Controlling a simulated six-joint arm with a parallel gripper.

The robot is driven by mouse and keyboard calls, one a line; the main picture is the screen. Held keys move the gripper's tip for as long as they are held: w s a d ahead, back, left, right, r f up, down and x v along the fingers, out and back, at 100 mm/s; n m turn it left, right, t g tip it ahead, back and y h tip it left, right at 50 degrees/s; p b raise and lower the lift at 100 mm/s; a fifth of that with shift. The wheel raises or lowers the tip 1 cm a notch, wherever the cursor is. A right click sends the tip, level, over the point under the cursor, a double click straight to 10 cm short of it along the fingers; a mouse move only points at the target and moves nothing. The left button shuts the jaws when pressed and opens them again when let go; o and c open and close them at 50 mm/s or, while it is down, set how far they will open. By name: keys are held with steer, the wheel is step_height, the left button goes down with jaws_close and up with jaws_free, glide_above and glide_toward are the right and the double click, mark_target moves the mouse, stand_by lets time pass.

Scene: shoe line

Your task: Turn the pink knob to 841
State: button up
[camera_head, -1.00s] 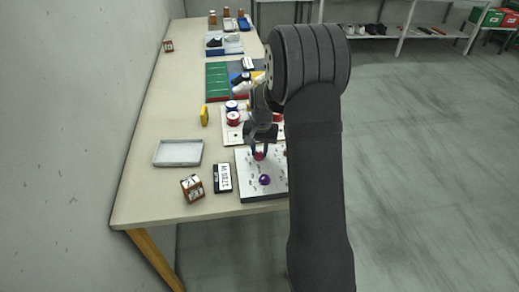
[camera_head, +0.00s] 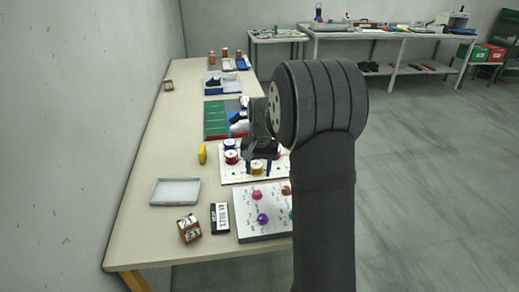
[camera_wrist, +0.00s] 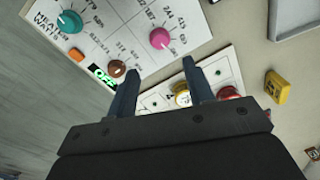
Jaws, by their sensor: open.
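The pink knob (camera_head: 257,195) sits on a white control panel (camera_head: 244,225) on the table. In the wrist view the pink knob (camera_wrist: 159,38) shows whole, with a pale mark toward its lower right; the printed numbers around it are too small to read surely. My gripper (camera_head: 262,167) is open and empty, beyond the panel's far edge and over the white spool board (camera_head: 231,176). In the wrist view my gripper (camera_wrist: 162,65) has its two fingers apart, with the knob beyond their tips and not touched.
The panel also has a purple knob (camera_head: 262,219), a teal knob (camera_wrist: 69,21), a brown knob (camera_wrist: 117,68) and an orange button (camera_wrist: 76,55). Spools stand near my fingers, including a red one (camera_head: 231,157). A grey tray (camera_head: 175,192) and yellow block (camera_head: 202,154) lie left.

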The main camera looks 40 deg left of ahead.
step_height(320, 180, up, 8)
glide_above(257, 192)
steer(key=shift+w+d+r, duration=0.2)
steer(key=shift+d, duration=0.2)
steer(key=shift+f, duration=0.15)
steer(key=f, duration=1.7)
steer(key=shift+s+a+f, duration=0.1)
steer(key=shift+s+a, duration=0.05)
steer(key=shift+a, duration=0.2)
steer(key=shift+f, duration=0.15)
steer(key=shift+n, duration=0.9)
steer(key=n, duration=0.6)
step_height(257, 192, up, 11)
steer(key=shift+w, duration=0.25)
stand_by(0.9)
stand_by(1.3)
